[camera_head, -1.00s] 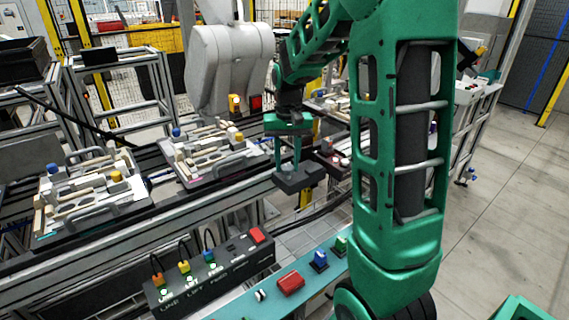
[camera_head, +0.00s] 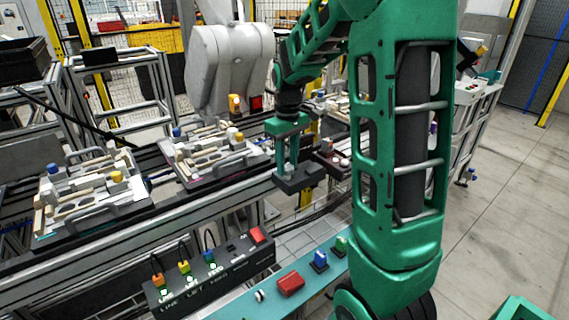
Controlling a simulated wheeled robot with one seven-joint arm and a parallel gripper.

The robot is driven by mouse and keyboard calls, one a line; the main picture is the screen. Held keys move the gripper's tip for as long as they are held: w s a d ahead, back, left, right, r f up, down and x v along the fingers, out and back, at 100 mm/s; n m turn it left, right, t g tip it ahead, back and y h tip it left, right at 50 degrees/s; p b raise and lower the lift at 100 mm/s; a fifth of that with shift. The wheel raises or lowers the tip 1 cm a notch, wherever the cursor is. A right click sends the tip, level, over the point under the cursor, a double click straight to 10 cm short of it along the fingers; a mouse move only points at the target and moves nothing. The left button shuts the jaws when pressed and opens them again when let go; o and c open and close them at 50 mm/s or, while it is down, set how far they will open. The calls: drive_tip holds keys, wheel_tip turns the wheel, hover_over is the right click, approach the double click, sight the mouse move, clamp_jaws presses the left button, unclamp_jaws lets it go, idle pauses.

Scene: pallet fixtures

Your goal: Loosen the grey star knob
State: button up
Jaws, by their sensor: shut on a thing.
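My green gripper (camera_head: 290,165) points straight down over a dark block (camera_head: 306,180) at the end of the rail in front of the conveyor. Its fingers are close together around a small greyish piece on top of the block, which I take to be the grey star knob (camera_head: 289,171). The fingers hide most of the knob, so its star shape and its turn cannot be made out. The block sits level under the gripper.
Two fixture pallets (camera_head: 130,205) with blue and yellow knobs stand on the conveyor to the left. A dark control box (camera_head: 210,275) with cables and a teal panel (camera_head: 325,268) with buttons lie in front. A large grey machine (camera_head: 228,70) hangs close to my arm's left.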

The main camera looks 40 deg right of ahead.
sight(287, 167)
drive_tip(key=shift+w+r, duration=0.1)
drive_tip(key=shift+w, duration=0.1)
drive_tip(key=o, duration=1)
drive_tip(key=shift+s, duration=0.1)
drive_tip(key=shift+o, duration=0.2)
wheel_tip(287, 167, up, 11)
drive_tip(key=shift+f, duration=0.2)
drive_tip(key=s+a+f+m, duration=0.1)
drive_tip(key=s+f+m, duration=0.3)
drive_tip(key=s, duration=1)
drive_tip(key=s+a+f+m, duration=0.1)
drive_tip(key=s+f+m, duration=0.3)
drive_tip(key=s, duration=1)
drive_tip(key=shift+s+f, duration=0.3)
drive_tip(key=shift+f, duration=0.05)
